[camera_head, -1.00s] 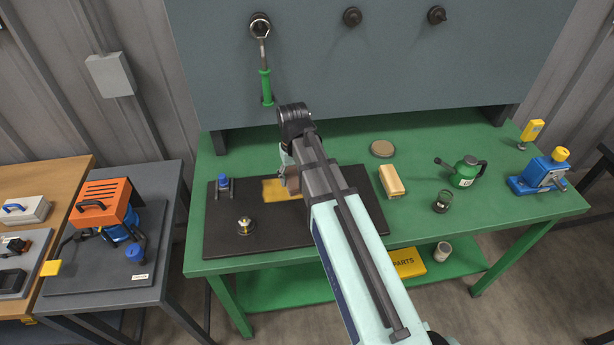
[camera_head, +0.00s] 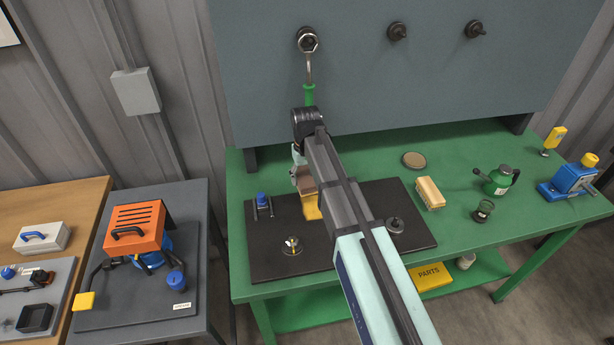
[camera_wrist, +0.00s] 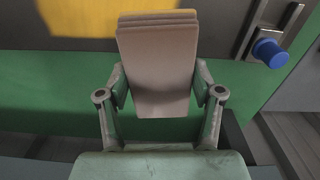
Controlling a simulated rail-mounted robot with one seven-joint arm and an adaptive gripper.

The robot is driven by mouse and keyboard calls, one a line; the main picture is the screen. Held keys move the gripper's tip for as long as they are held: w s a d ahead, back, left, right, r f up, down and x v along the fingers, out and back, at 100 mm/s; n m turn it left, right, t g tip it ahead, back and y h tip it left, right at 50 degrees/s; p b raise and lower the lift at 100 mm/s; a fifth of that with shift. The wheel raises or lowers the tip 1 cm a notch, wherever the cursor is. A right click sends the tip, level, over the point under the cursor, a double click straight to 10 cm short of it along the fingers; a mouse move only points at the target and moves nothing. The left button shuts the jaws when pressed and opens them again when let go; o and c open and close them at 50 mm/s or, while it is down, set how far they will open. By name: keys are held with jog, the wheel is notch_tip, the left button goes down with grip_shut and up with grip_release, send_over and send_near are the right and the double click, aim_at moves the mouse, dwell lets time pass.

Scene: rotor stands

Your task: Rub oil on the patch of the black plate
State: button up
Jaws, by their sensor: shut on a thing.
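The black plate (camera_head: 345,260) lies on the green bench. Its yellow patch (camera_head: 311,208) is partly hidden by my arm and the pad; the patch also shows at the top left of the wrist view (camera_wrist: 85,15). My gripper (camera_head: 300,172) is shut on a brown layered pad (camera_wrist: 155,65), held between both fingers. In the head view the pad (camera_head: 305,184) overlaps the patch's back left edge. I cannot tell whether it touches the plate. A green oil can (camera_head: 497,181) stands on the bench at the right.
A blue-capped clamp (camera_head: 263,206) and a brass-coloured knob (camera_head: 292,246) stand on the plate's left part. A dark round fitting (camera_head: 396,226) is at its right. A tan block (camera_head: 430,193), round lid (camera_head: 413,160) and small jar (camera_head: 484,211) sit right of the plate.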

aim_at(308, 206)
notch_tip(308, 206, down, 4)
jog(key=shift+f+b, duration=0.1)
jog(key=shift+b, duration=1)
jog(key=shift+s+f+b, duration=0.15)
jog(key=shift+f+b, duration=0.1)
jog(key=shift+f, duration=0.35)
jog(key=shift+s+f+b, duration=0.15)
jog(key=shift+f+b, duration=0.05)
jog(key=shift+f, duration=0.35)
jog(key=shift+s+d, duration=0.2)
jog(key=shift+s, duration=0.6)
jog(key=shift+s+d, duration=0.25)
jog(key=shift+s, duration=0.85)
jog(key=w, duration=0.2)
jog(key=w+a, duration=0.1)
jog(key=w, duration=0.1)
jog(key=shift+w, duration=0.15)
jog(key=shift+w+r, duration=0.1)
jog(key=shift+r, duration=0.2)
jog(key=shift+r+p, duration=2.15)
jog(key=shift+r, duration=1.65)
jog(key=shift+f, duration=0.2)
